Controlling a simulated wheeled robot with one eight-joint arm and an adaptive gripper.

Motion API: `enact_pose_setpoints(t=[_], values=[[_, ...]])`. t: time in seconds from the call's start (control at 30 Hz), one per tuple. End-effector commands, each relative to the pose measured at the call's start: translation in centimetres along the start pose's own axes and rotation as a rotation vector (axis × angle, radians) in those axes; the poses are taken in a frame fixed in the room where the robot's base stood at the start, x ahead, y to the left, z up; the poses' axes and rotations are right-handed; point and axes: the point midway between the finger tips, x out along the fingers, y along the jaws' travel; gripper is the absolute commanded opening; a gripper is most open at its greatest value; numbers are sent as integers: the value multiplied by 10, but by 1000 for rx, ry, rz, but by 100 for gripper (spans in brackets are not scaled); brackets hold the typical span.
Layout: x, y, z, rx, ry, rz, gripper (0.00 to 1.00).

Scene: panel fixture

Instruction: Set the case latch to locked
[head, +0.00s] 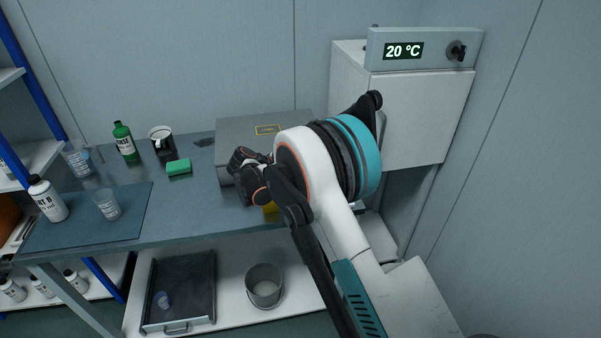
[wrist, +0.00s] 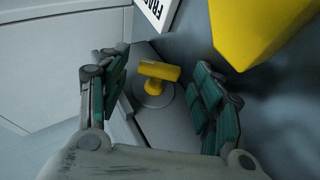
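The grey case (head: 235,128) lies on the bench in the head view, with a small yellow-framed label on its lid. Its front is largely hidden behind my arm. In the wrist view a yellow latch handle (wrist: 158,71) sits on a round grey base (wrist: 152,95) on a grey surface. My gripper (wrist: 160,76) is open, with one finger on each side of the yellow handle. Gaps show between the handle and both fingers. In the head view my arm hides the latch. I cannot read a locked mark near the handle.
A large yellow object (wrist: 262,28) is close to the right finger in the wrist view, beside a white printed label (wrist: 158,10). A green sponge (head: 179,167), a mug (head: 161,146) and a green bottle (head: 125,142) stand left of the case. A white cabinet (head: 425,115) stands right.

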Motion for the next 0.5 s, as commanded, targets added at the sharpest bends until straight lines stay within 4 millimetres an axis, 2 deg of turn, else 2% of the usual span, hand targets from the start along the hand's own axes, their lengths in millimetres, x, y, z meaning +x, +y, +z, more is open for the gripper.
enact_pose_setpoints(t=[0.27,0.37,0.5], values=[[-4,0,0,0,0,0,60],[-15,0,0,-1,1,0,60],[-41,0,-1,-1,3,-1,60]])
